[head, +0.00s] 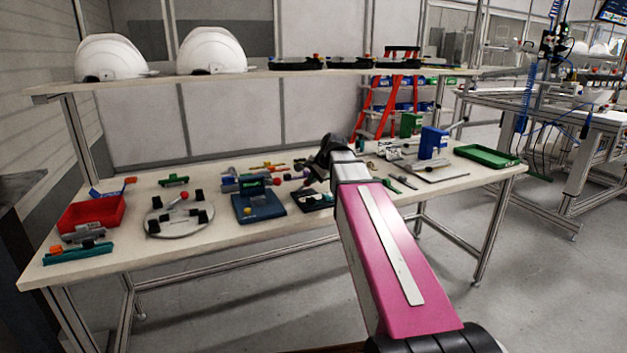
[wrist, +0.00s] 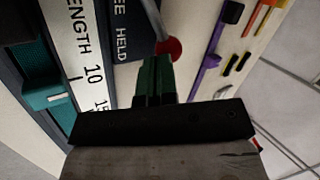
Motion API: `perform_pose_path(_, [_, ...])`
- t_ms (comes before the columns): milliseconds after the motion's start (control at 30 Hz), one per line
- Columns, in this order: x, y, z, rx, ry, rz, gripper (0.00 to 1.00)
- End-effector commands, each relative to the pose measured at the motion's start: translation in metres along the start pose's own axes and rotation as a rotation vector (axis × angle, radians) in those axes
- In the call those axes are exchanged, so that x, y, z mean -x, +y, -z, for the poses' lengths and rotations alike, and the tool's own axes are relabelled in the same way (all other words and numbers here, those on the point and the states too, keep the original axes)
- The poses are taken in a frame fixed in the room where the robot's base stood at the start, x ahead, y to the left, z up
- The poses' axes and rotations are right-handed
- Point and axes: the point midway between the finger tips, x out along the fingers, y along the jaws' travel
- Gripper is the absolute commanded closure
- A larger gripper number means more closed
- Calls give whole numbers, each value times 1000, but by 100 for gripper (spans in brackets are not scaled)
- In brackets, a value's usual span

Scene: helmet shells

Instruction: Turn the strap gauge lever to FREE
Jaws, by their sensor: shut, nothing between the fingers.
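The strap gauge shows close up in the wrist view, with a white scale (wrist: 88,55) reading "ENGTH 10" and a dark panel (wrist: 122,75) lettered "EE HELD"; the first letters of FREE are cut off. Its lever has a grey shaft (wrist: 153,18) running in from the top edge and a red knob (wrist: 168,48). The knob is level with the word HELD. My gripper (wrist: 155,70) has its dark green fingers shut and empty. Their tips are right at the knob and overlap its edge; I cannot tell whether they touch. In the head view my arm hides part of the bench there.
A teal block (wrist: 45,90) is left of the scale. A purple tool (wrist: 205,68) lies to the right. On the bench (head: 130,252) are a red tray (head: 92,214), a round grey plate (head: 180,220), a blue fixture (head: 257,206) and a green tray (head: 487,156). A shelf with white helmets (head: 211,50) stands above.

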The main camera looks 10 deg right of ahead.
Motion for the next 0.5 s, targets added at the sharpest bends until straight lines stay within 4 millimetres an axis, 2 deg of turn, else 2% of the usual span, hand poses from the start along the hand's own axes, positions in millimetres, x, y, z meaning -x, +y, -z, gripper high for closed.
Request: perform_pose_path(500, [-3, -5, 2, 75, -49, 0, 100])
